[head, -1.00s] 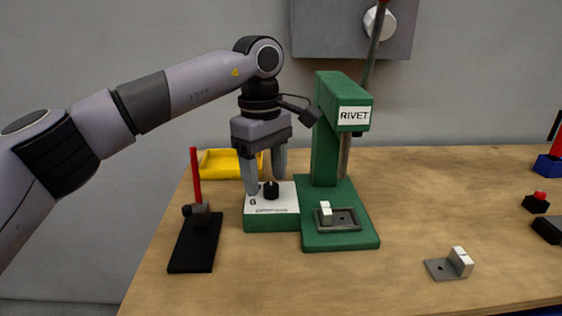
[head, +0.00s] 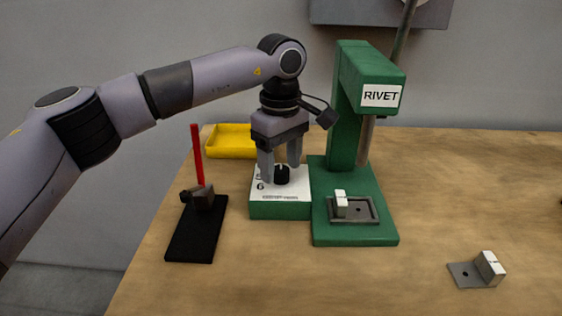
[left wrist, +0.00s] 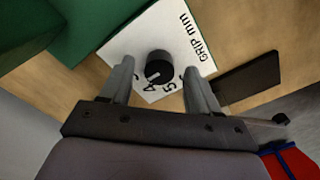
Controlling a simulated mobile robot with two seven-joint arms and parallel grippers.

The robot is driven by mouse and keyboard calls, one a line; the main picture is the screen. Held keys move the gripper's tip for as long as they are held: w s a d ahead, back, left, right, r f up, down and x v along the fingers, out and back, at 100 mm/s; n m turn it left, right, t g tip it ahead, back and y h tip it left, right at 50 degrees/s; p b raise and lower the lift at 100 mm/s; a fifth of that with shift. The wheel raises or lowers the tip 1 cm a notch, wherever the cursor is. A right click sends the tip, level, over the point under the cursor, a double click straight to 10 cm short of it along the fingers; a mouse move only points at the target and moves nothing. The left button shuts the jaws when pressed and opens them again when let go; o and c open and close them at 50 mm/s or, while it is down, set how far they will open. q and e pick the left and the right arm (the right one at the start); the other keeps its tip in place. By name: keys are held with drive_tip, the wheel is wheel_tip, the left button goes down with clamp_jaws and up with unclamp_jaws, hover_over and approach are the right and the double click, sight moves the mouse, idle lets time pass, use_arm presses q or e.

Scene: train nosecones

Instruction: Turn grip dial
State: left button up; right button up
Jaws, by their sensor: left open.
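The grip dial (head: 281,175) is a black round knob on a white-topped green box (head: 280,205) beside the rivet press. In the left wrist view the dial (left wrist: 159,67) has a light pointer line, with "GRIP mm" and digits printed on the white plate (left wrist: 190,30). My left gripper (head: 280,172) points down over the box, its fingers on either side of the dial. In the left wrist view the left gripper (left wrist: 158,75) is open, with gaps between the dial and both fingers. My right gripper is not in view.
The green press marked RIVET (head: 362,100) stands right of the dial box, with a small fixture (head: 353,209) on its base. A black stand with a red handle (head: 197,225) is at left, a yellow tray (head: 230,142) behind. A grey bracket (head: 478,272) lies at right on open table.

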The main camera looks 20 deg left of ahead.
use_arm(q)
drive_tip(key=shift+f, duration=0.2)
drive_tip(key=c, duration=1)
drive_tip(key=shift+c, duration=0.2)
